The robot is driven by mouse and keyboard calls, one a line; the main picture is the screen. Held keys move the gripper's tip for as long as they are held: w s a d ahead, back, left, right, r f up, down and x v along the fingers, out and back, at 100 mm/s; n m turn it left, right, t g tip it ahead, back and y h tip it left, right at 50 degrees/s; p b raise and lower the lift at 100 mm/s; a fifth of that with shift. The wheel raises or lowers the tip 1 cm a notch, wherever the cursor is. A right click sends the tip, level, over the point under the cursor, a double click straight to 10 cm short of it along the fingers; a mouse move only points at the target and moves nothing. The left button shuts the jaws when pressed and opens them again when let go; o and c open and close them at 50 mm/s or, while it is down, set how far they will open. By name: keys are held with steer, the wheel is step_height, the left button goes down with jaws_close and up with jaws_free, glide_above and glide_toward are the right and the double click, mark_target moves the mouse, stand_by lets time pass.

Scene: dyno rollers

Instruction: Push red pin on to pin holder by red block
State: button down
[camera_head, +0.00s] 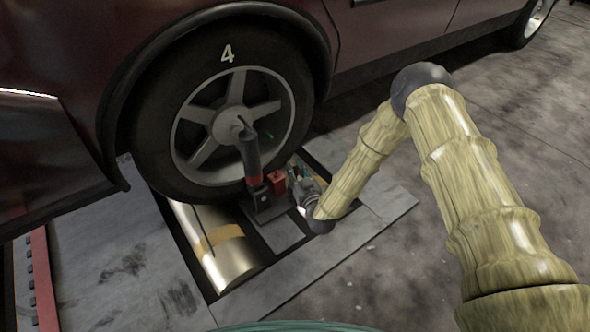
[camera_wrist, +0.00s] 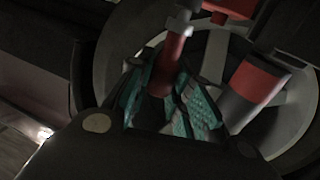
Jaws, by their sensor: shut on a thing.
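My gripper (camera_wrist: 172,98) has teal pads and is shut on the red pin (camera_wrist: 174,50), a red cylinder between the fingers. The pin's far end meets a small grey piece (camera_wrist: 181,22) beside the red block (camera_wrist: 228,7); I cannot tell whether that is the pin holder or how far the pin sits on it. In the head view my gripper (camera_head: 296,176) is just right of the red block (camera_head: 278,181), low by the wheel. The pin is not clear in the head view.
A black upright arm with a red band (camera_head: 251,155) stands left of the block, against the tyre (camera_head: 155,120) marked 4. A shiny metal roller (camera_head: 222,250) lies below the wheel. The dark red car (camera_head: 420,30) fills the back. Concrete floor at right is clear.

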steer(key=shift+f, duration=0.4)
steer(key=c, duration=1.2)
jaws_free()
steer(key=shift+s, duration=0.1)
steer(key=v, duration=1.2)
steer(key=shift+s, duration=0.1)
